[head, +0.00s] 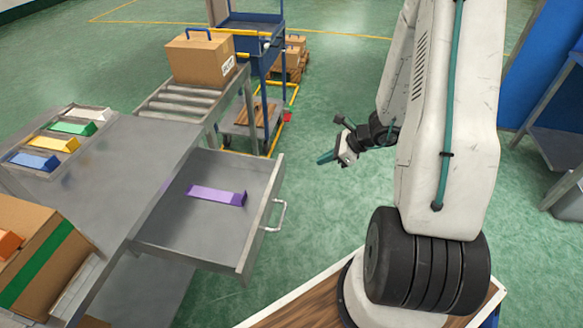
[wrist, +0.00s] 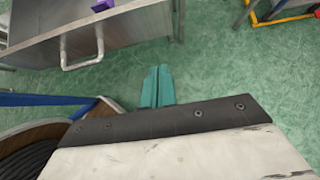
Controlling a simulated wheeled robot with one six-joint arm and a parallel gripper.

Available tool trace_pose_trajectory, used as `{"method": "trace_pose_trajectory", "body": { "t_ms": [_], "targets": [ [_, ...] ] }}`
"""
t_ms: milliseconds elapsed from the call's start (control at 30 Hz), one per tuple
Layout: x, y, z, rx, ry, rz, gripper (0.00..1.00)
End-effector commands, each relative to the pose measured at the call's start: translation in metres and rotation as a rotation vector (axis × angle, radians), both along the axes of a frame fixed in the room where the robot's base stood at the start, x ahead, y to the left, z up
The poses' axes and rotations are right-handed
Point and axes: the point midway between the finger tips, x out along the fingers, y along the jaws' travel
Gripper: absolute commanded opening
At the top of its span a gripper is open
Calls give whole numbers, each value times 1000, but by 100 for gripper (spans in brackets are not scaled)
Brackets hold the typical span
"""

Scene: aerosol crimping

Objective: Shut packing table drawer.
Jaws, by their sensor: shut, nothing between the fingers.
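The packing table (head: 125,170) is grey metal, at the left of the head view. Its drawer (head: 262,215) is pulled out to the right, with a bar handle (head: 277,216) on its front. A purple block (head: 217,195) lies inside the drawer. My gripper (head: 325,158) is shut and empty, in the air to the right of and beyond the drawer front, apart from it. In the wrist view my teal fingers (wrist: 157,88) are together over the floor, and the drawer handle (wrist: 82,48) shows to their upper left.
A roller conveyor (head: 187,100) with a cardboard box (head: 200,60) stands behind the drawer. A blue cart (head: 250,22) is beyond it. White, green, yellow and blue blocks sit in a tray (head: 82,147) on the table. Green floor is clear between drawer and arm.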

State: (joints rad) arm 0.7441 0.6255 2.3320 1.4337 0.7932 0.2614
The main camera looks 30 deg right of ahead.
Motion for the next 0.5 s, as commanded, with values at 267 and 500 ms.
{"method": "trace_pose_trajectory", "body": {
  "t_ms": [267,500],
  "targets": [
    [24,28,-37,1,3,8,0],
    [51,53,-67,0,-1,11,0]
  ]
}}
